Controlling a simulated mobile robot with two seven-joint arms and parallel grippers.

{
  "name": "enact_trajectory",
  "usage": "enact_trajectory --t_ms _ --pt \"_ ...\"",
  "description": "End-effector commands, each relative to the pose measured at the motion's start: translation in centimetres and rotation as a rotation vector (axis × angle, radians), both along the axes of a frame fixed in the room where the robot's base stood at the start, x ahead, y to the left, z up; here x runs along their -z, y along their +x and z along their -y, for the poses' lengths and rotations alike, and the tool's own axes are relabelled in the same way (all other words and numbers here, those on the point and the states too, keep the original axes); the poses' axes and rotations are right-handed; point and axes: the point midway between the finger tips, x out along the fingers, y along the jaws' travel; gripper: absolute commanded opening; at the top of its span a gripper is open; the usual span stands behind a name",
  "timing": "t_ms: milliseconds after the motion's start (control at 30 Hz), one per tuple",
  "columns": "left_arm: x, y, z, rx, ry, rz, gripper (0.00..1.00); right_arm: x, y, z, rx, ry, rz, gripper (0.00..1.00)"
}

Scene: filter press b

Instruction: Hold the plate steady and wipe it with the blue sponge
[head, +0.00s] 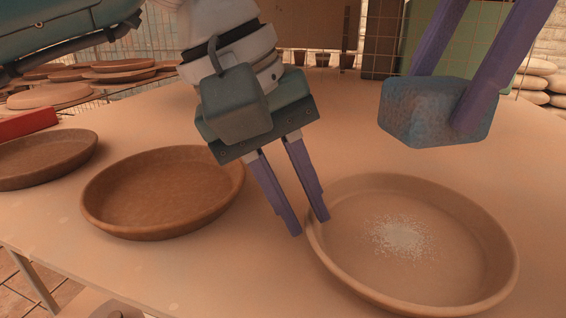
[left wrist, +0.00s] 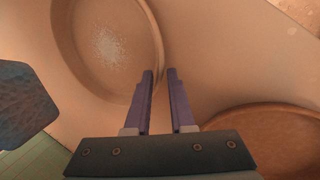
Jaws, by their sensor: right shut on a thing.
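The light brown plate (head: 450,270) lies on the table at the front right, with a patch of white powder (head: 400,238) in its middle. The plate also shows in the left wrist view (left wrist: 85,65). My left gripper (head: 311,228) is open at the plate's left rim. One finger is over the inside of the plate and the other outside, with a gap between them. My right gripper (head: 448,100) is shut on the blue sponge (head: 405,118), held in the air above the far side of the plate. The sponge also shows in the left wrist view (left wrist: 22,108).
A darker brown plate (head: 160,192) lies left of my left gripper, and another (head: 40,158) lies at the far left near a red object (head: 28,123). Racks with stacked plates (head: 120,68) stand behind. Small pots (head: 322,59) stand at the back. Bare table lies between the plates.

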Motion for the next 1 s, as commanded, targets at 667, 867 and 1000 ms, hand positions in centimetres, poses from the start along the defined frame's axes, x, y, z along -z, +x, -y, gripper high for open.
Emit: enact_trajectory --t_ms 667,867,1000 --pt "0.83 0.06 0.34 -0.001 -0.001 0.000 0.00 -0.01 0.00 -0.01 0.000 0.000 0.000 0.23" --pt "0.83 0.07 0.31 -0.001 0.000 0.000 0.00 0.00 0.00 -0.01 0.000 0.000 0.000 0.23" --pt "0.83 0.07 0.30 -0.001 0.000 0.000 0.00 -0.01 0.00 0.00 0.000 0.000 0.000 0.23"
